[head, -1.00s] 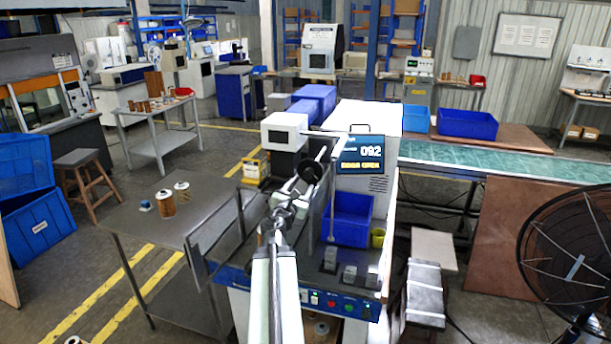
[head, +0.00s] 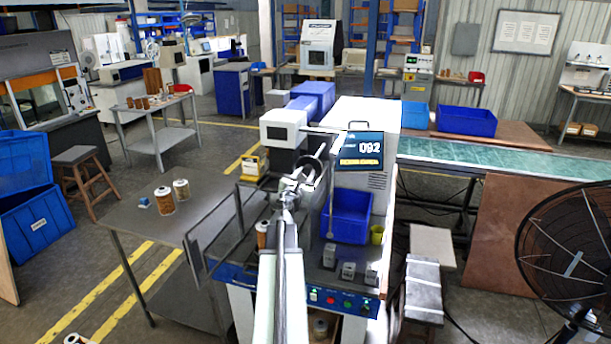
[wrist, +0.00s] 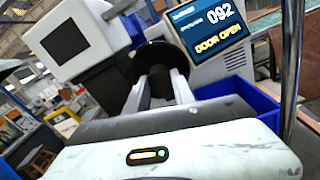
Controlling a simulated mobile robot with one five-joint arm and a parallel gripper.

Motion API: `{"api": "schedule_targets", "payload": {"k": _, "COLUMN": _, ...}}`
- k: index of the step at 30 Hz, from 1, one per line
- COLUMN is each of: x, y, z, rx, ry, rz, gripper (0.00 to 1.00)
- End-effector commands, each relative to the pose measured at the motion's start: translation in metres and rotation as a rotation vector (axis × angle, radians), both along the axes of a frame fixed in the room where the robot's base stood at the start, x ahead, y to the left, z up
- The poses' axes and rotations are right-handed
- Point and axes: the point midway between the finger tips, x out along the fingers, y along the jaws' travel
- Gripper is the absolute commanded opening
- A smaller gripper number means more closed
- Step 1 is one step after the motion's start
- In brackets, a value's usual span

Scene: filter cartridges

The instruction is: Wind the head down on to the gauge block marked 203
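My gripper (head: 306,180) is at the machine's front, at a black round wheel (head: 316,163). In the wrist view the black wheel (wrist: 160,55) and its dark hub lie between my two pale fingers (wrist: 158,92). I cannot tell whether the fingers touch the hub. Three small grey blocks, left (head: 329,256), middle (head: 348,271) and right (head: 371,273), stand on the machine's front ledge. Their markings are too small to read. The machine's screen (head: 359,151) reads 092, and in the wrist view the screen (wrist: 208,30) also reads DOOR OPEN.
A blue bin (head: 347,216) and a small yellow cup (head: 377,234) are behind the blocks. A button panel (head: 340,302) runs along the front edge. A side table (head: 150,225) with cartridges is at left. A large fan (head: 570,255) stands at right.

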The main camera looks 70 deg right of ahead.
Motion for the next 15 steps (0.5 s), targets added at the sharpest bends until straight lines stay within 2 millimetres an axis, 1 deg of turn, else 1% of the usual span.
{"api": "schedule_targets", "payload": {"k": 8, "x": -0.0002, "y": -0.0002, "z": -0.0005, "rx": 0.003, "ry": -0.046, "rz": -0.002, "gripper": 0.00}}
{"api": "schedule_targets", "payload": {"k": 15, "x": -0.0002, "y": -0.0003, "z": -0.0006, "rx": 0.011, "ry": -0.193, "rz": -0.003, "gripper": 0.00}}
